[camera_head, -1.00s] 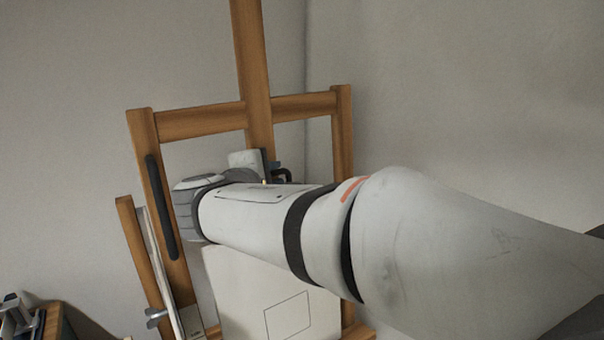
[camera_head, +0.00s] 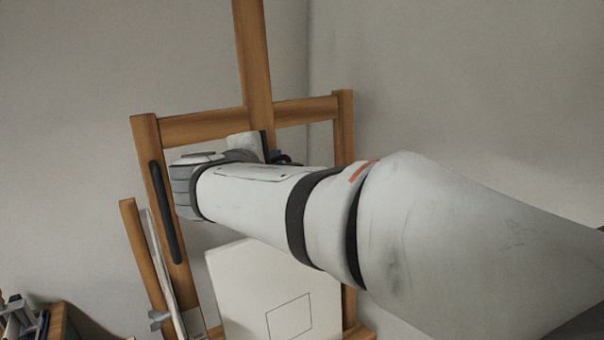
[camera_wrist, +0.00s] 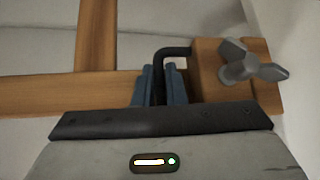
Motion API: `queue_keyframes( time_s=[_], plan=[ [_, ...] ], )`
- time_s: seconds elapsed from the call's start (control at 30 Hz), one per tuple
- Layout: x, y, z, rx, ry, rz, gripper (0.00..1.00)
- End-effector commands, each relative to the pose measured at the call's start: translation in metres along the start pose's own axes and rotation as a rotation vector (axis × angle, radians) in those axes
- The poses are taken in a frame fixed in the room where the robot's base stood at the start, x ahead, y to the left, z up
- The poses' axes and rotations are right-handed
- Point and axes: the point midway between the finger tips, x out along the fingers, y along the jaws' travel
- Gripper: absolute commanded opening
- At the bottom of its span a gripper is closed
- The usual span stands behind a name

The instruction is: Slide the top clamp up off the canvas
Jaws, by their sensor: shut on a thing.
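The top clamp (camera_wrist: 207,75) is a wooden block with a grey three-lobed knob (camera_wrist: 250,65) and a black bent handle (camera_wrist: 175,52), seen in the wrist view. My gripper (camera_wrist: 160,82) has its blue fingers shut on the black handle. In the head view my arm hides most of the gripper and the clamp. The canvas (camera_head: 245,290) is a pale panel with a thin drawn square, low on the easel. Its top edge shows below my arm, with a gap of wall between them on the left.
The wooden easel has a tall central mast (camera_head: 253,65), a crossbar (camera_head: 200,129) and side posts (camera_head: 344,125). A dark bar (camera_head: 166,215) lies along its left post. A desk with small items (camera_head: 40,325) stands at the lower left. Wall shows behind.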

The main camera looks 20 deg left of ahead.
Motion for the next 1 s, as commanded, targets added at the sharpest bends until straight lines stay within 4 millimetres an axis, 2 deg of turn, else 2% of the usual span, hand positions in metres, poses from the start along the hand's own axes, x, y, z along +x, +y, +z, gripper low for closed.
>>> queue_keyframes(
  time_s=[0.03,0.1,0.2,0.3,0.67,0.7,0.77,1.0],
  plan=[
    [-0.004,0.025,0.004,0.008,0.0,0.008,0.0],
    [-0.007,0.043,0.007,0.007,0.001,0.007,0.0],
    [-0.01,0.062,0.009,0.005,0.001,0.007,0.0],
    [-0.012,0.072,0.01,0.004,0.002,0.006,0.0],
    [-0.012,0.073,0.01,0.001,0.003,0.005,0.0],
    [-0.012,0.073,0.009,0.001,0.003,0.005,0.14],
    [-0.012,0.072,0.009,0.001,0.003,0.005,0.19],
    [-0.013,0.071,0.009,0.001,0.003,0.004,0.2]
  ],
)
